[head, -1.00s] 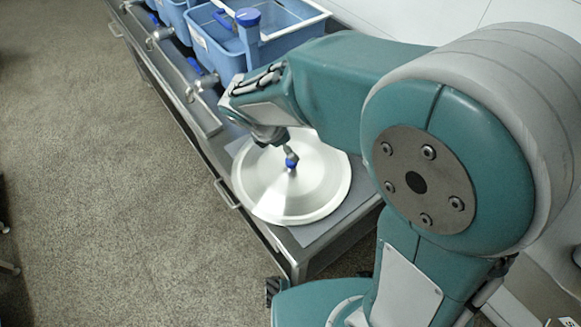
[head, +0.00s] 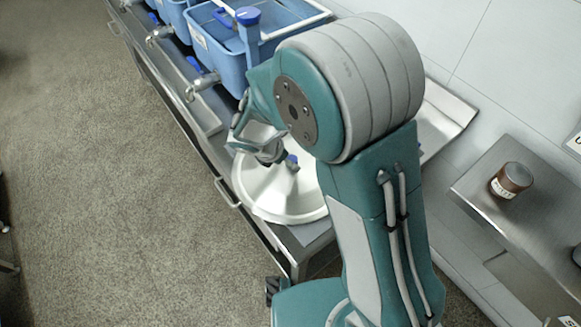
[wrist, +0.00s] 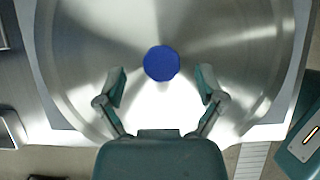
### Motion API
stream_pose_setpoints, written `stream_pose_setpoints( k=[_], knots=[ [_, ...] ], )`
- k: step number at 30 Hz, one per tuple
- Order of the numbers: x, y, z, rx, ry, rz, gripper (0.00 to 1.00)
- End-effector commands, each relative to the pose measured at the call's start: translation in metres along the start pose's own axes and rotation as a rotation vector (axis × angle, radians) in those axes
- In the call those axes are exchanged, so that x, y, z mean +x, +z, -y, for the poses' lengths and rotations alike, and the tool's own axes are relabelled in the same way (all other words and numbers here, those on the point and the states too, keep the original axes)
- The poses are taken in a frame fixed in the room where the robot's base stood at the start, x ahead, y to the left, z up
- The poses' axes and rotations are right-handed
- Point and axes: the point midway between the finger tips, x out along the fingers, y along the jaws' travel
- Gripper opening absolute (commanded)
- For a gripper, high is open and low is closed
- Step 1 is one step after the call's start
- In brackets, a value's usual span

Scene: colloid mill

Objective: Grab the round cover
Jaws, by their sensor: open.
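The round cover (head: 270,192) is a wide, shiny metal disc with a pale rim, lying on the end of a metal bench. A small blue knob (head: 291,161) stands at its middle. In the wrist view the cover (wrist: 90,50) fills most of the picture and its blue knob (wrist: 161,63) is near the centre. My gripper (wrist: 161,86) is open and empty, its two fingers spread on either side and a little short of the knob. In the head view my gripper (head: 266,152) is just left of the knob, partly hidden by my arm.
Blue tubs (head: 222,60) with metal taps stand along the bench (head: 207,155) behind the cover. A metal side table (head: 520,205) at right holds a brown jar (head: 511,180). The floor at left (head: 110,190) is clear.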

Motion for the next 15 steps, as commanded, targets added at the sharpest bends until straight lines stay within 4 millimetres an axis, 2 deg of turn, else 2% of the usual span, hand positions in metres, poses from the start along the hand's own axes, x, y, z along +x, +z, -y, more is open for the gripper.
stream_pose_setpoints(
  k=[1, 4, 12, 13, 14, 15],
  knots=[
    [0.009, 0.0, 0.0, 0.001, -0.003, 0.0, 0.88],
    [0.019, 0.001, 0.0, 0.0, -0.001, 0.0, 0.88],
    [0.022, 0.0, 0.0, 0.002, 0.001, 0.0, 0.88],
    [0.022, 0.0, 0.0, 0.002, 0.001, 0.0, 0.79],
    [0.022, 0.0, 0.0, 0.001, 0.001, 0.001, 0.66],
    [0.022, 0.0, 0.0, 0.001, 0.001, 0.001, 0.48]
  ],
)
